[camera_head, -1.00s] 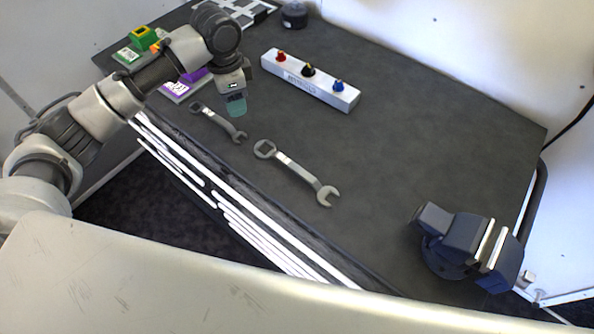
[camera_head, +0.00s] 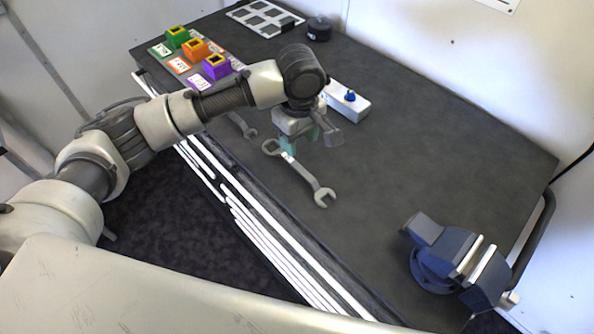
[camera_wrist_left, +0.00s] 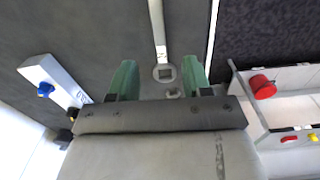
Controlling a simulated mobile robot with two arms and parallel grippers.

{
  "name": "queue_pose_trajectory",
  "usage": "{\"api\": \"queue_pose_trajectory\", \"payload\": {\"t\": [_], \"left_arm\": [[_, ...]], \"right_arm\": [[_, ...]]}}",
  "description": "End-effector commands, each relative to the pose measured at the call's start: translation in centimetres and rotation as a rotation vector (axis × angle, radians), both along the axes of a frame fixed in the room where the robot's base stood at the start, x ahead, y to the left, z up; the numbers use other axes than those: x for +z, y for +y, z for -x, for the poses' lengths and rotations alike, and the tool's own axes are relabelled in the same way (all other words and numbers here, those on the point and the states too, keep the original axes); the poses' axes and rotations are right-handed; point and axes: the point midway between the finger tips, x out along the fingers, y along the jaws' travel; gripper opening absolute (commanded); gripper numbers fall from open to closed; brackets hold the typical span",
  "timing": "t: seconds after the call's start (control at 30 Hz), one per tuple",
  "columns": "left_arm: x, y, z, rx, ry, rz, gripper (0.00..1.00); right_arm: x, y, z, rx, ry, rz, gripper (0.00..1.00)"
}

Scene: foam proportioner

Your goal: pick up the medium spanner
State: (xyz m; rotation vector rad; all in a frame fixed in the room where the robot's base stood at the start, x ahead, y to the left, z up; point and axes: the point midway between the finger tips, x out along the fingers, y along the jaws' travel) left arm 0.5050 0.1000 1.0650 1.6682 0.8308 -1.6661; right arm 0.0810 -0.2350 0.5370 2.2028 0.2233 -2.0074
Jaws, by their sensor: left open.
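Two grey spanners lie on the dark bench top. The larger spanner (camera_head: 313,183) lies in the middle, with its open jaw toward the front right. The smaller spanner (camera_head: 243,126) lies to its left, mostly hidden behind my left arm. I cannot tell by name which is the medium one. My left gripper (camera_head: 302,141) is open and empty, pointing down by the larger spanner's ring end. In the left wrist view the green fingertips (camera_wrist_left: 159,78) stand either side of a spanner's ring end (camera_wrist_left: 163,73), its handle running away upward. Their height above it is unclear.
A blue vise (camera_head: 455,262) stands at the bench's front right. A white box with knobs (camera_head: 347,103) lies just behind my gripper, partly hidden. Green, orange and purple blocks (camera_head: 196,49) stand at the back left. A black round object (camera_head: 319,29) is at the back. The bench's right middle is clear.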

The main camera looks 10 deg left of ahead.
Motion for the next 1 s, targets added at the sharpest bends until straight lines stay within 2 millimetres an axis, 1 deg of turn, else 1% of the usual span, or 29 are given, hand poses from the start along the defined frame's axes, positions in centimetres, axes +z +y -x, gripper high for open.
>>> {"api": "queue_pose_trajectory", "payload": {"t": [0.07,0.3,0.47,0.57,0.7,0.8,0.9,1.0], "left_arm": [[-0.6,-0.1,0.1,0.019,0.002,-0.002,0.49],[-4.2,-0.1,0.1,0.023,0.004,-0.003,0.49],[-5.5,-0.1,0.0,0.021,0.001,-0.002,0.49],[-6.3,-0.2,0.1,0.020,0.002,-0.003,0.49],[-8.4,-0.4,0.0,0.021,0.003,-0.003,0.49],[-9.8,-0.4,0.0,0.021,0.003,-0.003,0.49],[-10.6,-0.4,0.0,0.020,0.001,-0.002,0.49],[-10.8,-0.4,0.0,0.019,0.000,-0.001,0.49]], "right_arm": [[0.1,0.1,0.0,-0.001,0.000,-0.002,0.43],[0.7,0.2,0.0,-0.001,0.000,-0.003,0.43],[0.9,0.2,0.0,-0.001,-0.001,-0.002,0.43],[1.3,0.2,0.0,-0.001,-0.001,-0.002,0.43],[2.4,0.0,0.0,0.000,0.000,0.000,0.43],[2.4,-0.1,0.0,0.001,0.000,0.001,0.43],[2.5,-0.2,0.0,0.002,-0.001,0.003,0.43],[2.5,-0.3,0.0,0.002,-0.001,0.003,0.43]]}}
